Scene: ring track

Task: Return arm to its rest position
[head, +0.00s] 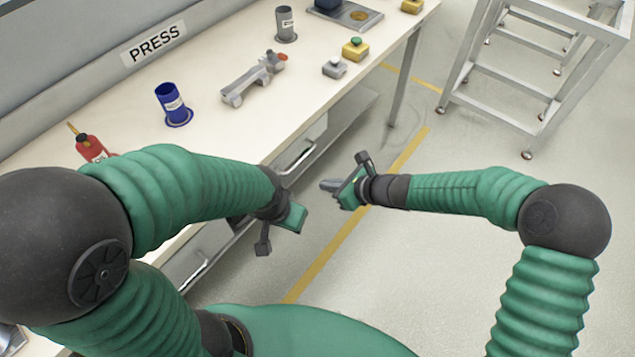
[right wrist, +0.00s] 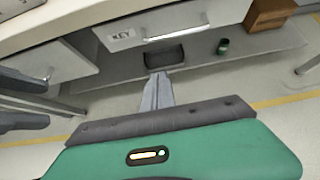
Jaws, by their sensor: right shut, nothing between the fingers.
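My right arm reaches in from the right in the head view. Its gripper (head: 328,185) is over the floor in front of the workbench, apart from it. The grey fingers are together and empty; they also show shut in the right wrist view (right wrist: 157,92). My left arm comes in from the left and bends over the bench's front edge. The left hand (head: 291,218) hangs in front of the bench, and its fingers cannot be made out.
The workbench (head: 225,130) carries a red oil bottle (head: 92,148), blue cup (head: 172,105), grey fixture (head: 252,80), grey cup (head: 286,24) and yellow button box (head: 355,49). A metal frame stand (head: 500,95) is at right. A green can (right wrist: 223,46) and brown box (right wrist: 270,14) sit below bench level.

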